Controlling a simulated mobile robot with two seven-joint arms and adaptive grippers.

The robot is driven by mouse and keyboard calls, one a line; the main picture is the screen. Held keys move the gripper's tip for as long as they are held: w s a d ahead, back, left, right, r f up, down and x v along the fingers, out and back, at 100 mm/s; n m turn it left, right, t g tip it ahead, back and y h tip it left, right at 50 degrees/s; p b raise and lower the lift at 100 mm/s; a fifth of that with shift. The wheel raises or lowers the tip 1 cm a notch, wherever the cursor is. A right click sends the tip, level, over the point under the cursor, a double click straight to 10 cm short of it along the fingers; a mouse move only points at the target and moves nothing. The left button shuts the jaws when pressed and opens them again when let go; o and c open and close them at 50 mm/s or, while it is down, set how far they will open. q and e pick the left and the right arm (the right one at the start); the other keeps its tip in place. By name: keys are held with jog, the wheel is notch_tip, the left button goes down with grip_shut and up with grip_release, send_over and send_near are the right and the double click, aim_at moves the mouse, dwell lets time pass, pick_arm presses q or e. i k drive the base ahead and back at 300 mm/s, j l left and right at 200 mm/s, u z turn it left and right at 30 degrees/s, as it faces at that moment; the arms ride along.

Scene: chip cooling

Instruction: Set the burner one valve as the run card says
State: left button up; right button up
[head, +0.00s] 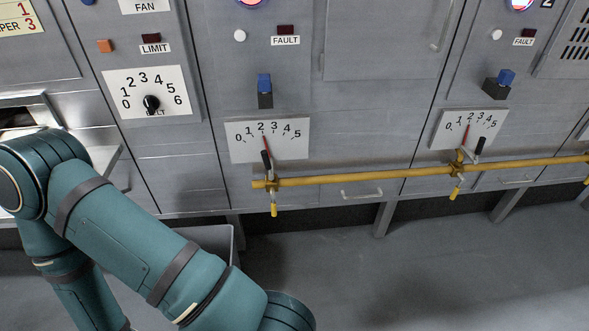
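The left valve (267,162) sits on the yellow pipe below a white scale plate (238,148) numbered 0 to 5. Its black lever stands nearly upright, and a red pointer (265,142) points near 2. A yellow handle (274,210) hangs below the pipe there. I take this as burner one, since the unit to its right carries a 2 at the top edge. A yellow card (18,18) at the top left is cut off; "1" and "PER 3" show. Neither gripper is in view; only teal arm links of mine show at lower left.
The yellow pipe (350,178) runs along the cabinet fronts. A second valve (479,147) on it has its red pointer near 2. A black knob (152,103) with a 0 to 6 scale is at left. A grey bin (228,243) stands partly behind my arm. The floor at right is clear.

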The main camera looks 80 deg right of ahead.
aim_at(268, 163)
jog(key=z, duration=2.6)
